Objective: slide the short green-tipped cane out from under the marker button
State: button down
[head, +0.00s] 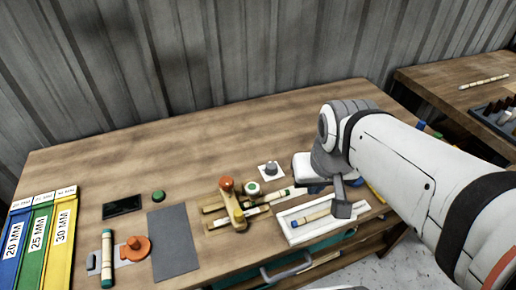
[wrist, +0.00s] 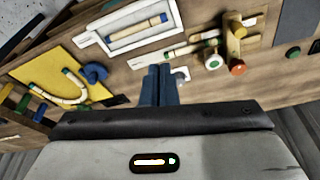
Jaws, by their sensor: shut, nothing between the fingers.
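The short green-tipped cane (head: 281,196) lies on the bench, its pale body slanting toward a wooden clamp with a red-orange knob (head: 226,184). It also shows in the wrist view (wrist: 182,50). A round white button with a green centre (head: 252,188), apparently the marker button, sits beside the cane near the clamp; it also shows in the wrist view (wrist: 212,62). I cannot tell whether it touches the cane. My gripper's blue fingers (wrist: 161,72) are shut and empty, over the bench near the cane's free end. In the head view my arm partly hides them.
A white tray (head: 287,229) holding a blue-tipped cane stands close to the fingers. A white plate with a grey knob (head: 271,168) is behind the cane. A yellow board (wrist: 50,72) carries a bent cane. A grey mat (head: 174,243) lies left of the clamp. The bench's back is clear.

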jog(key=c, duration=1.9)
grip_release()
jog(key=shift+w, duration=0.1)
jog(key=shift+o, duration=0.7)
jog(key=shift+w+a+f+n, duration=0.1)
jog(key=shift+w+f+n, duration=0.1)
jog(key=shift+n, duration=0.2)
jog(key=o, duration=0.6)
jog(key=w+f+n+g, duration=0.1)
jog(key=w+f+n, duration=0.1)
jog(key=n, duration=0.1)
jog(key=w+a+f+n+y+b, duration=0.1)
jog(key=w+f+n, duration=0.1)
jog(key=w+n, duration=0.1)
jog(key=w+f+n+g+y, duration=0.1)
jog(key=w+f+n, duration=0.1)
jog(key=w+n, duration=0.1)
jog(key=shift+a+n+g+b, duration=0.2)
jog(key=shift+n+g+b, duration=0.15)
jog(key=shift+n, duration=0.45)
jog(key=shift+c, duration=0.2)
jog(key=n+g+y+b, duration=0.1)
jog(key=n+y, duration=0.1)
jog(key=n, duration=0.7)
send_near(274, 195)
jog(key=shift+s, duration=0.1)
jog(key=shift+w+f+n+g, duration=0.25)
jog(key=shift+w+f+n, duration=0.05)
jog(key=shift+f, duration=0.15)
